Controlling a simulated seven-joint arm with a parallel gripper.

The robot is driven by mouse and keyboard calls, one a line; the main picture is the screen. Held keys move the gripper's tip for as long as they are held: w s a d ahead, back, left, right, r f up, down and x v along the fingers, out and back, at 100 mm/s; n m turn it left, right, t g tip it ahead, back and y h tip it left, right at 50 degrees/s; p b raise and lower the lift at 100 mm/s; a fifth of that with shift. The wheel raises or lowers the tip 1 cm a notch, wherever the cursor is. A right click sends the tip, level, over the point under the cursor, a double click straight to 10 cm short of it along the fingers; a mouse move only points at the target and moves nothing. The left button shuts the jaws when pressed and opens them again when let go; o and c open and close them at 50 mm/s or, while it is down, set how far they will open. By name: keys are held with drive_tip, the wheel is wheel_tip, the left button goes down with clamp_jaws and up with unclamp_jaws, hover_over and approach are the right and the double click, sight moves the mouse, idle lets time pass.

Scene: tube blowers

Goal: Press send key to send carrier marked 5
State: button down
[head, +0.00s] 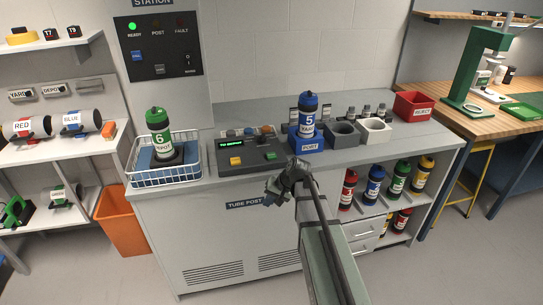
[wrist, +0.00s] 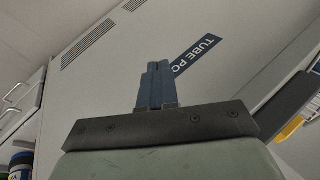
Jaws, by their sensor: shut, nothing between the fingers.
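The carrier marked 5 (head: 308,116) is a blue cylinder with a white label. It stands upright in a blue block (head: 306,144) marked PORT on the counter. The control console (head: 247,151) to its left has a lit green display (head: 230,143), a yellow key (head: 236,161), a green key (head: 270,156) and a row of buttons behind. I cannot read which is the send key. My gripper (head: 270,197) is shut and empty, in front of the cabinet, below and to the right of the console. Its closed fingers (wrist: 155,84) show in the wrist view before the TUBE POST label.
A green carrier marked 6 (head: 160,133) stands in a wire basket (head: 137,178) left of the console. The wall panel (head: 158,46) has a lit green READY lamp.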

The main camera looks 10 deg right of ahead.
drive_tip(key=shift+t+y, duration=0.4)
drive_tip(key=shift+t, duration=0.5)
drive_tip(key=w+r, duration=0.1)
drive_tip(key=r, duration=0.3)
drive_tip(key=w+d+r, duration=0.1)
drive_tip(key=w+r, duration=0.1)
drive_tip(key=r, duration=0.1)
drive_tip(key=w+r, duration=0.2)
drive_tip(key=r, duration=0.2)
drive_tip(key=shift+w+d+r, duration=0.2)
drive_tip(key=shift+r, duration=0.1)
wheel_tip(320, 180, up, 12)
drive_tip(key=r+n+t, duration=0.1)
drive_tip(key=n+t, duration=0.1)
hover_over(274, 156)
drive_tip(key=shift+w+f, duration=0.1)
drive_tip(key=shift+f, duration=0.15)
drive_tip(key=shift+f, duration=4.45)
drive_tip(key=shift+f, duration=0.4)
